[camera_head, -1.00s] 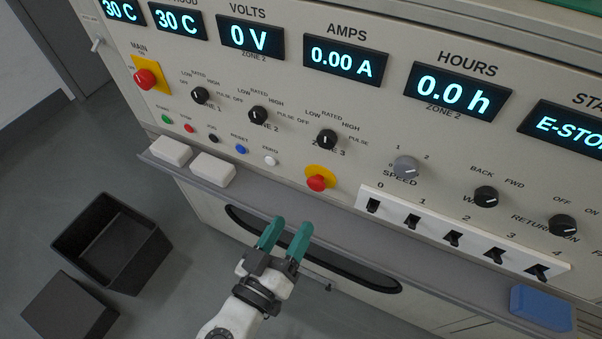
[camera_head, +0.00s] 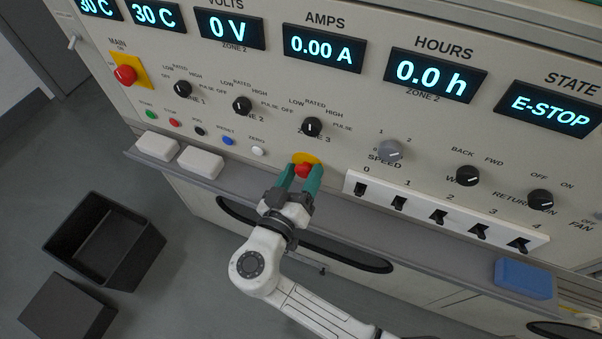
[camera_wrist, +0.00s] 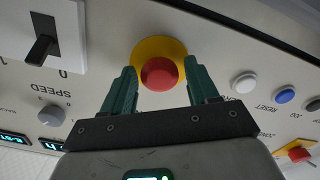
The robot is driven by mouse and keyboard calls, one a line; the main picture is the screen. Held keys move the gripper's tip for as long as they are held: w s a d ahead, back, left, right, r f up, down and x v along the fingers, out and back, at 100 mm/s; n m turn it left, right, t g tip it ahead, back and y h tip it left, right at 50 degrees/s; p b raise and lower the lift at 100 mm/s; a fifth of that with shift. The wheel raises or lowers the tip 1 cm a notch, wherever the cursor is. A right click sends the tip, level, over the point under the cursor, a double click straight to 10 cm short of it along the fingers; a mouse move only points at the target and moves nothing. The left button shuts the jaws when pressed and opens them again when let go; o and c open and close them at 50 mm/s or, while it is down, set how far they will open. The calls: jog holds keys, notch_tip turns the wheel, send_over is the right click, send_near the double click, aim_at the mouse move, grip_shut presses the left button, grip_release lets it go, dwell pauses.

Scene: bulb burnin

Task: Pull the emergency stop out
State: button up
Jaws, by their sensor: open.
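The emergency stop is a red mushroom button (camera_head: 303,170) on a yellow disc (camera_head: 306,158), low on the panel below the ZONE 3 knob. The red button also shows in the wrist view (camera_wrist: 159,73), between and beyond the fingertips, with the yellow disc (camera_wrist: 158,47) behind it. My gripper (camera_head: 300,177) is open, its two green fingers on either side of the button; in the wrist view (camera_wrist: 160,82) gaps remain on both sides. I cannot tell how far the fingertips reach along the button. The STATE display (camera_head: 550,115) reads E-STOP.
A row of black switches (camera_head: 437,217) sits right of the button. A grey ledge (camera_head: 340,215) runs below, with white blocks (camera_head: 200,162) at left and a blue block (camera_head: 524,279) at right. The red MAIN knob (camera_head: 125,75) is upper left. Dark bins (camera_head: 104,240) stand on the floor.

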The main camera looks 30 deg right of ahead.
grip_shut()
jog(key=shift+s+a+f+b, duration=0.15)
jog(key=shift+s+a+b, duration=0.25)
jog(key=shift+b, duration=0.35)
jog(key=shift+a, duration=0.1)
grip_release()
jog(key=shift+a, duration=0.1)
jog(key=v, duration=1)
jog(key=shift+s+a+b, duration=0.2)
jog(key=shift+a+b, duration=0.1)
jog(key=shift+b, duration=0.05)
dwell(0.3)
